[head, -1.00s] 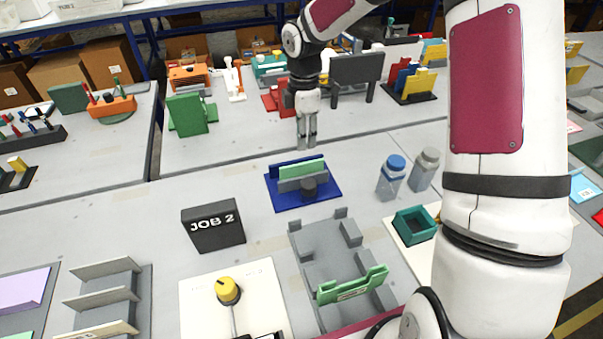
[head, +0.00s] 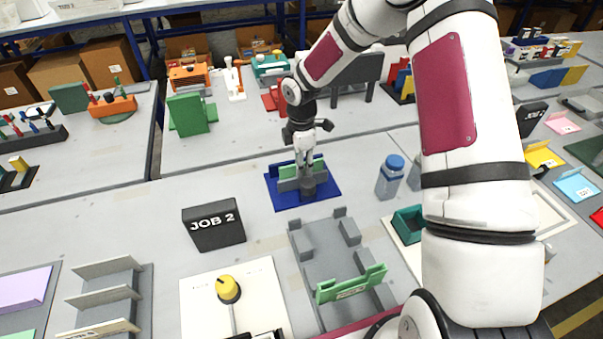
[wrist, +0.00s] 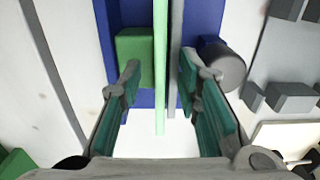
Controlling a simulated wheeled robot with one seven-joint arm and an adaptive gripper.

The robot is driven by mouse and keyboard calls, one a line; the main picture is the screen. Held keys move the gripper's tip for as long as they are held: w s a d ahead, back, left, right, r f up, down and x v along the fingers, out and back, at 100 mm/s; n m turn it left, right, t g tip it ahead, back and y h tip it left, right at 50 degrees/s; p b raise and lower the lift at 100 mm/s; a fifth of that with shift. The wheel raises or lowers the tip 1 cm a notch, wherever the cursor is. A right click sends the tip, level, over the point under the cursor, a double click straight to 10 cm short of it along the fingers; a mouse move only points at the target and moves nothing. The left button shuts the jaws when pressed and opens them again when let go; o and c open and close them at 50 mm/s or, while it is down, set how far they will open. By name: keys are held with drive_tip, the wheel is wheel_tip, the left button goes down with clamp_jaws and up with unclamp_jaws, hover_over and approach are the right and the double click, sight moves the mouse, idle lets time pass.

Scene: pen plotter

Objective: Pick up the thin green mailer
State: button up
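The thin light-green mailer (wrist: 160,40) stands on edge in a small holder with a blue base (head: 328,194). A grey plate (wrist: 176,60) is on its right and a green block (wrist: 135,55) on its left in the wrist view. Part of the mailer (head: 318,164) shows beside my gripper in the head view. My gripper (wrist: 162,78) is open, pointing down over the holder, with one finger on each side of the mailer. Gaps show between both fingers and the mailer. The left finger overlaps the green block in the picture; I cannot tell whether they touch.
A dark knob (wrist: 222,68) sticks out right of the grey plate. A grey fixture with a green bracket (head: 352,288) stands nearer me. A black JOB 2 sign (head: 214,228) is at left, a blue-capped bottle (head: 391,178) at right.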

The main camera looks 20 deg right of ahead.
clamp_jaws()
drive_tip(key=shift+r, duration=0.15)
